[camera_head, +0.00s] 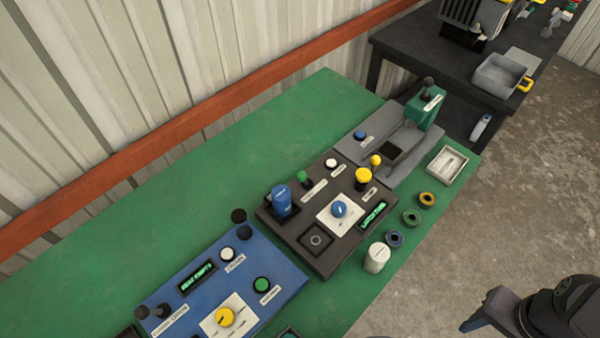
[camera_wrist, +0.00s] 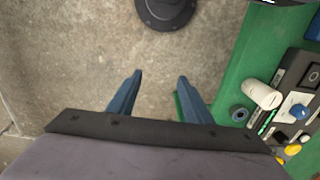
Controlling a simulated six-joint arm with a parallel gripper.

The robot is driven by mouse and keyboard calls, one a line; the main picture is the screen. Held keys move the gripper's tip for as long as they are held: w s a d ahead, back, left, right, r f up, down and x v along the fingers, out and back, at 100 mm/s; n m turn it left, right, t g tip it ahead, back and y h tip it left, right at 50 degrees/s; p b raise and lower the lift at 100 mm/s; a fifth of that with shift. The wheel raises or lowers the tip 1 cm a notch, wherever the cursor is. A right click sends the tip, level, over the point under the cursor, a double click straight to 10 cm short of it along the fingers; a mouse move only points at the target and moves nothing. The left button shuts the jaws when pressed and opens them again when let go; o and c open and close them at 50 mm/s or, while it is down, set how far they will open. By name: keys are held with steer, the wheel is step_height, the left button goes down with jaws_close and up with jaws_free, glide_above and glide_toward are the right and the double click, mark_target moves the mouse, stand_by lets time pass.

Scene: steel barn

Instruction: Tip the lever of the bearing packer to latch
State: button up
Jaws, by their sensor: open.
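I cannot read the labels well enough to tell which unit is the bearing packer. A blue panel (camera_head: 240,278) stands nearer, with dark-knobbed levers. My gripper (camera_wrist: 160,84) is open and empty over the floor, beside the bench and apart from all units.
A white cylinder (camera_head: 376,258), several rings (camera_head: 411,217) and a pale tray (camera_head: 447,164) lie along the right edge of the green bench (camera_head: 165,232). A dark table (camera_head: 405,45) stands beyond. The corrugated wall with a red rail (camera_head: 200,113) bounds the left.

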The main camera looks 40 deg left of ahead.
steer(key=shift+w+a+n, duration=0.15)
steer(key=shift+n, duration=0.45)
steer(key=c, duration=1)
steer(key=shift+w+a+n+h, duration=0.3)
steer(key=shift+n, duration=0.5)
steer(key=w+a+r+n+t, duration=0.1)
steer(key=w+a+n+t, duration=0.2)
steer(key=a+n, duration=0.85)
steer(key=w+a+r+n+t, duration=0.1)
steer(key=w+a+n+t, duration=0.3)
steer(key=a+n, duration=0.8)
steer(key=s+a+r+n+y, duration=0.1)
steer(key=s+a+n+y, duration=0.2)
steer(key=s+a+n, duration=0.4)
steer(key=s+a+r+n+t+y, duration=0.1)
steer(key=s+a+n+y, duration=0.2)
steer(key=s+a+n, duration=0.4)
steer(key=a+n, duration=0.2)
steer(key=a, duration=0.5)
steer(key=shift+a+r, duration=0.15)
steer(key=shift+r, duration=0.05)
